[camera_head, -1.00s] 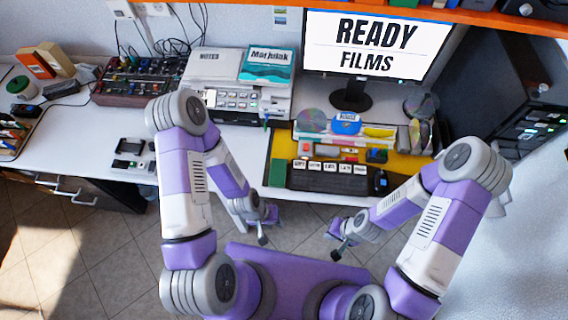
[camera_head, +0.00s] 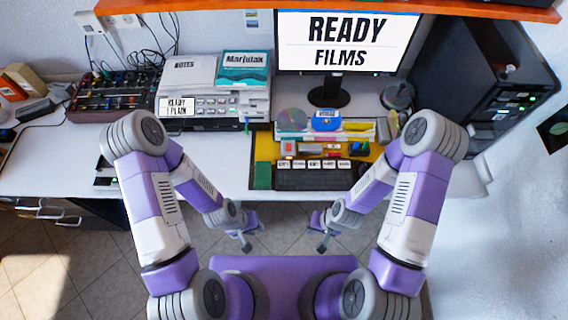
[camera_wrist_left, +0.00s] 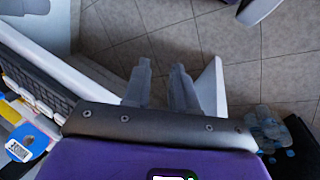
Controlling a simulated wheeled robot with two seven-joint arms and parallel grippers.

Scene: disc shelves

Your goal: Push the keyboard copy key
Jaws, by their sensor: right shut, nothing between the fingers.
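The dark keyboard (camera_head: 305,180) lies near the front edge of the desk, right of centre in the head view. A row of light labelled keys (camera_head: 314,164) runs along its back edge; the lettering is too small to tell which one is copy. Part of the keyboard also shows at the left of the left wrist view (camera_wrist_left: 38,84). My left gripper (camera_head: 248,232) is open and empty, in front of the desk and left of the keyboard. My right gripper (camera_head: 318,234) is shut and empty, in front of the keyboard. Neither touches it.
A monitor (camera_head: 345,42) stands behind the keyboard, with discs and small boxes between. A white printer (camera_head: 215,85) stands to the left and a dark computer case (camera_head: 490,75) to the right. My arms hang over open floor before the desk.

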